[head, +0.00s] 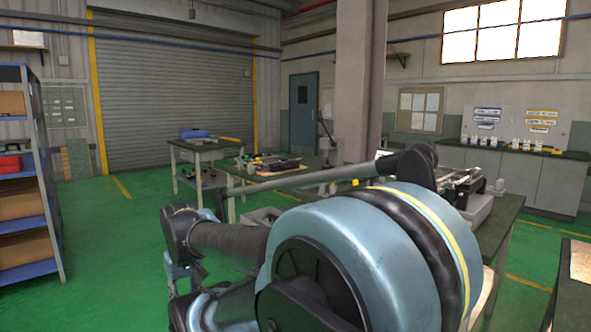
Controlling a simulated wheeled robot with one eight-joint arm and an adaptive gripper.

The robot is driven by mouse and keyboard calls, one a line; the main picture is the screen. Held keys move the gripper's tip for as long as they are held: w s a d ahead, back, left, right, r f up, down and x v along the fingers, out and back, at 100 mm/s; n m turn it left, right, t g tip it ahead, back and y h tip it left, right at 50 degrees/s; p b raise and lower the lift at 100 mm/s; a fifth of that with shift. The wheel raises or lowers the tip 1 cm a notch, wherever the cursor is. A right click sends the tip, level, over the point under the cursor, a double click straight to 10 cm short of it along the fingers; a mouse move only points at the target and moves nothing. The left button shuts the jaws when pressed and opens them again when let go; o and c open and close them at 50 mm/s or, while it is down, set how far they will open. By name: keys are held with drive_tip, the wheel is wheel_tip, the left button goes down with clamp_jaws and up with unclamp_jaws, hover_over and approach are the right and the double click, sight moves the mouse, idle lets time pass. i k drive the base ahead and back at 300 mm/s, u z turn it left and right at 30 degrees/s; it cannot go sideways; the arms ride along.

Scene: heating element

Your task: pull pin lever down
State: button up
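I cannot pick out the pin lever with certainty. A thin dark upright shape (325,132), somewhat like a lever on a stand, rises beside the pillar behind the middle table; it is too small to tell what it is. A grey and metal apparatus (463,182) sits on the right-hand workbench, partly hidden by my arm. My blue and black arm fills the lower middle of the head view. My gripper cannot be seen.
The right workbench (507,209) stands beside my arm. A middle table (305,181) and a table with a blue item (194,133) stand further back. A shelf rack (44,170) is at the left. Green floor (110,265) is open at the left.

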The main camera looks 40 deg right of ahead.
sight(320, 120)
drive_tip(key=u, duration=0.2)
drive_tip(key=i, duration=1)
drive_tip(key=z, duration=0.95)
drive_tip(key=i, duration=1)
drive_tip(key=z, duration=1.1)
drive_tip(key=i, duration=0.65)
drive_tip(key=z, duration=0.5)
